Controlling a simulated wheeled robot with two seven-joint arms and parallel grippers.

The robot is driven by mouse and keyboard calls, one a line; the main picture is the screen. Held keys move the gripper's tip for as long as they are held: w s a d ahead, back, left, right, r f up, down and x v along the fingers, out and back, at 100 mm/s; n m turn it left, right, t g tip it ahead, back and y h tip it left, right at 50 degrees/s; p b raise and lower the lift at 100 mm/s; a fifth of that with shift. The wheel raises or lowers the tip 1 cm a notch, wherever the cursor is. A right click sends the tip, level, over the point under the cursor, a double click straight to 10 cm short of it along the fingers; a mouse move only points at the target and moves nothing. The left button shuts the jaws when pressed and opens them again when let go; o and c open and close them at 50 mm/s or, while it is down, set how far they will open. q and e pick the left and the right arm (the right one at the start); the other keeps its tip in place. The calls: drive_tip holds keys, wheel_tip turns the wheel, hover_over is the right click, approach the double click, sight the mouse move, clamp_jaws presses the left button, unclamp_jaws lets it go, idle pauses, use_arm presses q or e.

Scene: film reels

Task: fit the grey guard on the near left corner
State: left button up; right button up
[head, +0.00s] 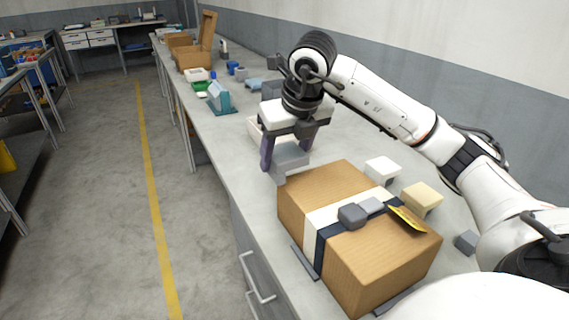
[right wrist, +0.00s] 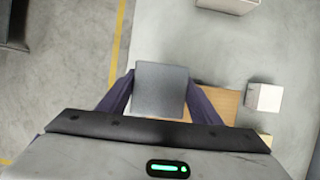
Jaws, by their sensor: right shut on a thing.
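A cardboard box (head: 345,265) with a white and dark band around it lies on the bench. The grey guard (head: 289,163) is between the fingers of my right gripper (head: 288,152). It is at the box's upper left corner in the head view. In the right wrist view, the guard (right wrist: 161,88) fills the space between the fingertips (right wrist: 160,92) and hides that part of the box (right wrist: 222,103). I cannot tell whether the guard touches the box. My left gripper is not in view.
A white block (head: 382,170) and a cream block (head: 421,197) stand right of the box. A small grey cube (head: 465,242) lies near my right arm. A pale open bin (head: 255,130) is behind the gripper. The bench's left edge runs close to the box.

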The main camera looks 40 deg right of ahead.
drive_tip(key=shift+f, duration=0.95)
drive_tip(key=shift+f+b, duration=0.55)
drive_tip(key=shift+f, duration=0.05)
drive_tip(key=o, duration=1.1)
drive_tip(key=shift+c, duration=0.2)
